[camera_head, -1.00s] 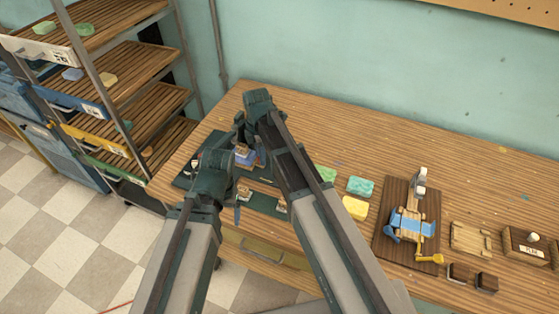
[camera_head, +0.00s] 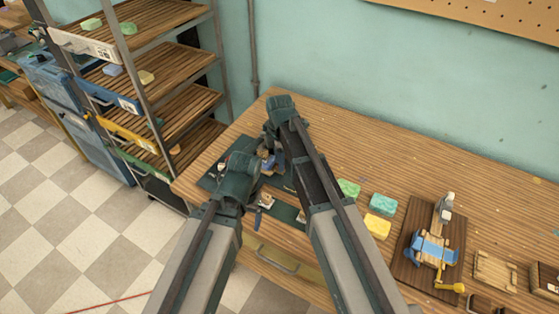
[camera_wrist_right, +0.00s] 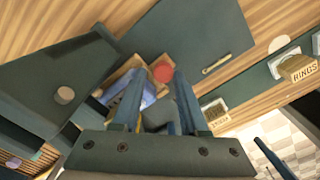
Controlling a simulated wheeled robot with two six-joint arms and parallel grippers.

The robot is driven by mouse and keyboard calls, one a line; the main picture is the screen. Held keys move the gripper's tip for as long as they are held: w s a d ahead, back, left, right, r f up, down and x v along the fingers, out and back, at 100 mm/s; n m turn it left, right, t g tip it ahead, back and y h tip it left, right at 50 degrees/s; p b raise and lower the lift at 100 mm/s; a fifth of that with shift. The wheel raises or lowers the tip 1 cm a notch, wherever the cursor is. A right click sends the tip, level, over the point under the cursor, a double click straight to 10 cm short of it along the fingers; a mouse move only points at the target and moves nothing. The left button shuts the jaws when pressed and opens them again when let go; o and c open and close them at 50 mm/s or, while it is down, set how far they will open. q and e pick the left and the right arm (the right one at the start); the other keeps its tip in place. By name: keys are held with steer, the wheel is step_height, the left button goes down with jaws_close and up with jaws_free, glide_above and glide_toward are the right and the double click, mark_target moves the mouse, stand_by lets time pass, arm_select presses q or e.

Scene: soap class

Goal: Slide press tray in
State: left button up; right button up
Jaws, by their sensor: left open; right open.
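A small press with a blue part and a yellow crank (camera_head: 433,250) stands on a brown board at the right of the bench in the head view. I cannot tell which part is its tray. My left gripper (camera_head: 262,203) is over the dark green mat at the bench's left end, its fingers mostly hidden by the wrist. My right gripper is open in the right wrist view (camera_wrist_right: 154,80), above a wooden holder with a blue thing (camera_wrist_right: 142,97) and a red round thing (camera_wrist_right: 163,72). I see no clear contact. In the head view, the arms hide most of this spot.
Green, teal and yellow soap bars (camera_head: 377,227) lie between the mat and the press. A wooden tray (camera_head: 495,270) lies right of the press. A shelf rack (camera_head: 165,75) stands left of the bench. A block marked RINGS (camera_wrist_right: 298,68) shows in the wrist view.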

step_height(320, 180, up, 14)
steer(key=p, duration=1.3)
steer(key=shift+f, duration=0.2)
steer(key=shift+f, duration=0.1)
steer(key=s+f+m+h+b, duration=0.1)
steer(key=s+f+m+b, duration=0.1)
steer(key=s+m, duration=1.4)
steer(key=s, duration=0.5)
steer(key=shift+s+d, duration=0.15)
steer(key=shift+s, duration=0.25)
